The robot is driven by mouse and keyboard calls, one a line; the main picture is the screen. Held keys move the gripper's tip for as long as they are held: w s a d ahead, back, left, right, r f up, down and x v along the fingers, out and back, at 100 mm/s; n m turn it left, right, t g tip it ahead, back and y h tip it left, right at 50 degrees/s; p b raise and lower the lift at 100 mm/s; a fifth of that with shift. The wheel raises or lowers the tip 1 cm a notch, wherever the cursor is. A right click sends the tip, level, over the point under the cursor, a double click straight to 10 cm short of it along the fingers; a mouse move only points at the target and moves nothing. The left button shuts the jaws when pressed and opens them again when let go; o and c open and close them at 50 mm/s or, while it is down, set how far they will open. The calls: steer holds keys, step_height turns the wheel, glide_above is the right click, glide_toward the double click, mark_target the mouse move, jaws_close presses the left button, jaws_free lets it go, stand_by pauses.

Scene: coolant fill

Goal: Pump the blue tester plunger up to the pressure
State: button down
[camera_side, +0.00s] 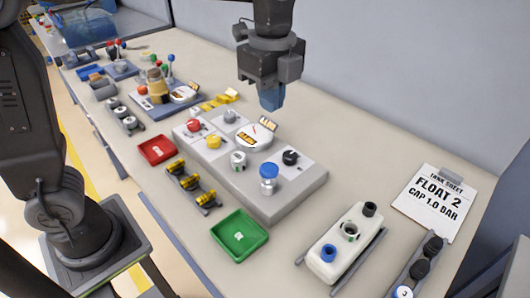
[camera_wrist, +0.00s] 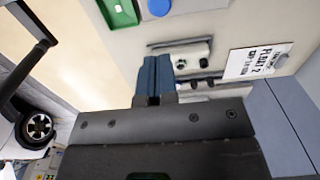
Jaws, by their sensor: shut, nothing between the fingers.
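The blue tester plunger (camera_side: 268,171) stands upright at the front of the grey panel block, with a blue cap on a pale body. Its round blue top also shows at the upper edge of the wrist view (camera_wrist: 159,7). My gripper (camera_side: 271,104) is shut and empty, pointing down. It hangs above the panel, clear of the plunger. Its blue fingers lie together in the wrist view (camera_wrist: 157,62). A round white gauge (camera_side: 254,137) sits on the panel behind the plunger; its reading is too small to tell.
The panel also bears a red knob (camera_side: 193,125), a yellow knob (camera_side: 214,142) and a black knob (camera_side: 290,157). A green tray (camera_side: 240,251) lies in front. A white tank (camera_side: 345,243) and a sheet reading "FLOAT 2, CAP 1.0 BAR" (camera_side: 434,200) lie to the right.

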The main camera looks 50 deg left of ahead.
mark_target(270, 168)
steer(key=shift+f, duration=0.1)
step_height(270, 168, down, 14)
stand_by(0.6)
steer(key=shift+f, duration=1.45)
step_height(270, 168, up, 14)
steer(key=shift+r, duration=0.25)
stand_by(1.4)
